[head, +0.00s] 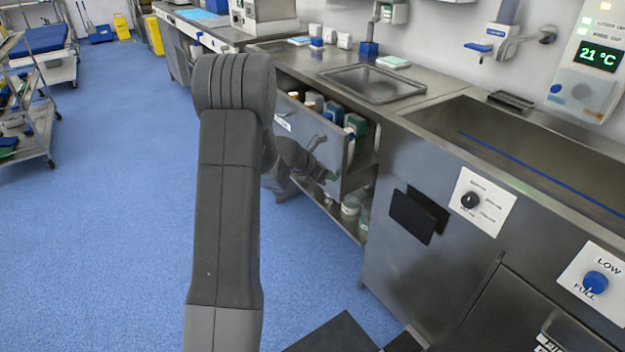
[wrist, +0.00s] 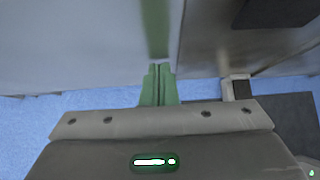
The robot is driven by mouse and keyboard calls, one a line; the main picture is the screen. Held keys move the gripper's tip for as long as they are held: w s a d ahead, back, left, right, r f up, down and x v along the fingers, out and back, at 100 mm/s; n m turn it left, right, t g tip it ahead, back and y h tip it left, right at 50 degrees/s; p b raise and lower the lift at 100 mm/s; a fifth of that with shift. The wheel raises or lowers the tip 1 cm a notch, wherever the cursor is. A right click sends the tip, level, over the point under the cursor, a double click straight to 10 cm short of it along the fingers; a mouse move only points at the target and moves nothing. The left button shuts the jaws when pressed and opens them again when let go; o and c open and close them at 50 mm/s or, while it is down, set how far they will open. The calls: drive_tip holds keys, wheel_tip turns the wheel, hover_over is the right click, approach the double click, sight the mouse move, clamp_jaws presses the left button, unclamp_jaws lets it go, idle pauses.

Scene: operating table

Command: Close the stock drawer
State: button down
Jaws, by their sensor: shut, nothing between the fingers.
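The stock drawer (head: 301,128) is a grey metal drawer under the counter, standing open in the head view. Several bottles and boxes show inside it, and a white label is on its front. My gripper (head: 333,176) is low at the right end of the drawer front, partly hidden behind my arm. In the wrist view my gripper's green fingers (wrist: 158,84) are together and empty. They point at a smooth grey panel (wrist: 70,50), which seems to be the drawer front, with a green reflection above the tips. I cannot tell whether they touch it.
An open shelf (head: 350,228) with jars is below the drawer. A sink cabinet (head: 390,265) with a black plate and knobs stands to the right. The counter (head: 290,55) holds a small basin. Blue floor (head: 110,210) is clear to the left.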

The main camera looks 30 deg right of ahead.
drive_tip(key=d+p, duration=0.4)
drive_tip(key=d, duration=0.8)
drive_tip(key=shift+w, duration=0.2)
drive_tip(key=shift+d+r, duration=0.1)
drive_tip(key=shift+d, duration=0.05)
drive_tip(key=shift+r, duration=0.15)
